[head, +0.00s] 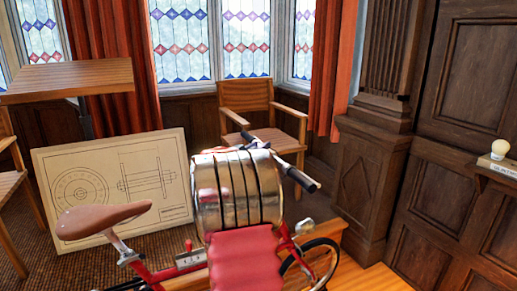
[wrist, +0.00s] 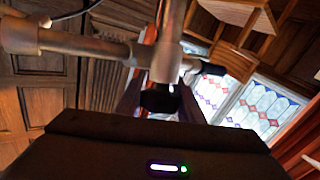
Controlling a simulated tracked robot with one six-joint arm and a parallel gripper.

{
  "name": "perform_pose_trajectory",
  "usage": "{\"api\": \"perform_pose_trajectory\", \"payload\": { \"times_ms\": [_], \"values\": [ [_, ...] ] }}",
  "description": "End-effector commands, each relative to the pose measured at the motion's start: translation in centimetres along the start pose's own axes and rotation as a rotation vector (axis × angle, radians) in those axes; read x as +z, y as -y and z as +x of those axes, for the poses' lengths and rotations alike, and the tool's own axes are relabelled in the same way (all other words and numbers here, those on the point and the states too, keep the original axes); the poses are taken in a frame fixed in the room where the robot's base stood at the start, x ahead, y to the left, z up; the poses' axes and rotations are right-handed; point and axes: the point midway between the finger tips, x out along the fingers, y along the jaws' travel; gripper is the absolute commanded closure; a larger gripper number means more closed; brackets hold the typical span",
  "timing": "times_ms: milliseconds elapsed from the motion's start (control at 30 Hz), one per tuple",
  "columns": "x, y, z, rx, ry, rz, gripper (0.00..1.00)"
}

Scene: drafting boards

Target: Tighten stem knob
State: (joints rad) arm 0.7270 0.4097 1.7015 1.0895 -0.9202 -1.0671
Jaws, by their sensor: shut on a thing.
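A bicycle with a brown saddle (head: 95,218) and a red frame stands in the head view. Its handlebar with a black grip (head: 305,180) shows behind my ribbed metal and red arm parts, which hide the stem and my gripper there. In the wrist view, the metal stem (wrist: 169,48) meets the handlebar tube (wrist: 90,46), and a black grip (wrist: 213,69) lies to the right. My gripper (wrist: 160,100) is shut on the dark stem knob (wrist: 158,101) at the end of the stem. The knob's thread and seating cannot be seen.
A drafting board (head: 115,160) leans behind the bicycle at left. A wooden chair (head: 262,95) stands beyond the handlebar, and a wooden table (head: 68,77) is at upper left. A pale round knob (head: 500,148) sits on a ledge at far right. Some floor is clear at lower right.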

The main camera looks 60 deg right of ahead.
Motion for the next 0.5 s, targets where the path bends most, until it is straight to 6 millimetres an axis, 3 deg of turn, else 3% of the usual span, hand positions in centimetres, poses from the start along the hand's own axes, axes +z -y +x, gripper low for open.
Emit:
{"api": "perform_pose_trajectory", "payload": {
  "times_ms": [500],
  "values": [
    [0.06,-0.76,-0.20,0.260,-0.001,0.076,0.88]
  ]
}}
